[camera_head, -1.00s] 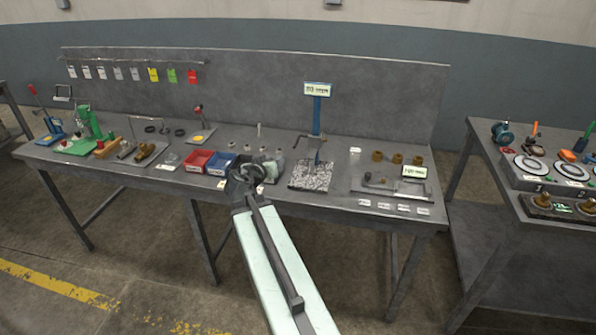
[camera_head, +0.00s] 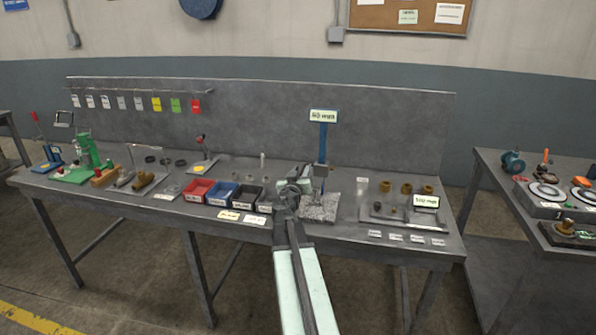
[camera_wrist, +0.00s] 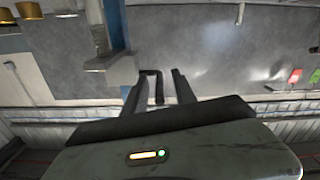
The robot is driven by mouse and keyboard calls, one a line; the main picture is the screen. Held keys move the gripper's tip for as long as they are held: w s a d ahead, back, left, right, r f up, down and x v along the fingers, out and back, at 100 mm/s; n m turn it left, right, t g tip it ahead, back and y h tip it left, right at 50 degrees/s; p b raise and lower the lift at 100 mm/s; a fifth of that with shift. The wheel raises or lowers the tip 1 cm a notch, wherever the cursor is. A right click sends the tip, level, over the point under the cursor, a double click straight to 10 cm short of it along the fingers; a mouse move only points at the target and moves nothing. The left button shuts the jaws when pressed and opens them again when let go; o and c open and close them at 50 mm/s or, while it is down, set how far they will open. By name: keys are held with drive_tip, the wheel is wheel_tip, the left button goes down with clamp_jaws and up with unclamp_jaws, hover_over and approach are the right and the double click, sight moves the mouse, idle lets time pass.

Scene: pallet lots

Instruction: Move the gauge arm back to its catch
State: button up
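The gauge stand's blue post (camera_head: 323,137) rises from a speckled stone block (camera_head: 318,208) right of the table's middle, with a sign on top. My gripper (camera_head: 293,186) is in front of and left of the post, covering part of the stand. In the wrist view the blue post (camera_wrist: 115,28) carries a grey block (camera_wrist: 110,64). A dark bent bar (camera_wrist: 152,82), perhaps the gauge arm's end, shows between the spread fingers of my gripper (camera_wrist: 157,85). The fingers look apart from it; contact is unclear. The catch cannot be made out.
Red (camera_head: 198,190), blue (camera_head: 222,193) and dark bins (camera_head: 247,196) stand left of my gripper. Brass cups (camera_head: 406,188) and a labelled tray (camera_head: 400,217) lie to the right. A back panel (camera_head: 255,120) closes off the table behind.

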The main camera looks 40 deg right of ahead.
drive_tip(key=shift+w+d, duration=0.1)
drive_tip(key=shift+d, duration=0.2)
clamp_jaws()
idle(1.2)
